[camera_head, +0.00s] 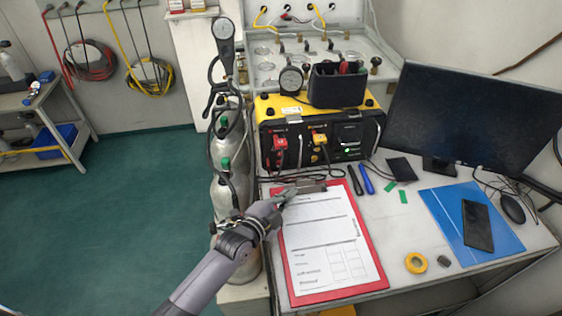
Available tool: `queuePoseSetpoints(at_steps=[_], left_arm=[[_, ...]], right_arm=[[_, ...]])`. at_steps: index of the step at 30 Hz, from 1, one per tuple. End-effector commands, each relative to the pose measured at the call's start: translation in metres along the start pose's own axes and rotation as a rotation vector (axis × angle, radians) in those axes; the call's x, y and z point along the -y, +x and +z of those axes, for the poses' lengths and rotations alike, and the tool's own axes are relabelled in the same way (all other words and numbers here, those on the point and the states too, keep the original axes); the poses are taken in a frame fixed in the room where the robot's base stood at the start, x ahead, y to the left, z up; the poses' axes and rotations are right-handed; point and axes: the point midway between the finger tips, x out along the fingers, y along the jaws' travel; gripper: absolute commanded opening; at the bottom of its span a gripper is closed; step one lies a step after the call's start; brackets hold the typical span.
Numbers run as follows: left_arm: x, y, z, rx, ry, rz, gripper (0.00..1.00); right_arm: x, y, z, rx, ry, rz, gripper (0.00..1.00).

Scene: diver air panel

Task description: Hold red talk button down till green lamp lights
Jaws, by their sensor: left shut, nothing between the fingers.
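The yellow and black comms box (372,137) stands at the back of the desk. Its front carries a red fitting (280,142) on the left and a yellow one (319,138) in the middle. I cannot make out for certain which part is the talk button. A small green spot (348,151) shows low on the right of the front; I cannot tell whether it is the lamp, or lit. My left gripper (291,191) is shut and empty, over the top-left of the clipboard, in front of and below the box, apart from the red fitting. My right gripper is out of view.
A red clipboard (375,262) with a paper form lies in front. Gas cylinders (228,150) stand at the desk's left, beside my arm. A black bin (337,88) and gauge (291,80) sit on the box. A monitor (470,115) and blue folder (450,222) are at right.

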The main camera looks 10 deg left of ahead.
Motion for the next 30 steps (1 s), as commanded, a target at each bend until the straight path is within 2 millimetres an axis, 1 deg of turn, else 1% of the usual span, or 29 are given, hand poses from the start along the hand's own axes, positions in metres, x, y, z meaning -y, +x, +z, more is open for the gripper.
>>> queuePoseSetpoints(at_steps=[1, 3, 5, 8, 13, 16, 24, 30], left_arm=[[0.000, 0.000, 0.000, 0.000, 0.000, 0.000, 0.00], [0.000, 0.001, 0.001, 0.000, 0.000, -0.001, 0.00], [0.001, 0.003, 0.002, 0.000, 0.001, -0.001, 0.00], [0.004, 0.009, 0.007, 0.000, 0.002, -0.001, 0.00], [0.014, 0.025, 0.020, 0.000, 0.002, -0.002, 0.00], [0.021, 0.035, 0.028, 0.000, 0.002, -0.003, 0.00], [0.038, 0.056, 0.042, 0.000, 0.003, -0.001, 0.00], [0.044, 0.061, 0.045, 0.000, 0.001, 0.000, 0.00]], right_arm=[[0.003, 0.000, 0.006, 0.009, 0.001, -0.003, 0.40], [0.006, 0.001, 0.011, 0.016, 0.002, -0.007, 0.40], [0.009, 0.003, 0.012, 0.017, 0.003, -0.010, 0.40], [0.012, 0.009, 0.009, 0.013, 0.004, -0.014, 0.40], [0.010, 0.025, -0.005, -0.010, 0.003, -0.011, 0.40], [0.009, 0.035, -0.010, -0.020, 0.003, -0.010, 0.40], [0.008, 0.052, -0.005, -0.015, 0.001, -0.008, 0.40], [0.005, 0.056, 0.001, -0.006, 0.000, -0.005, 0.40]])
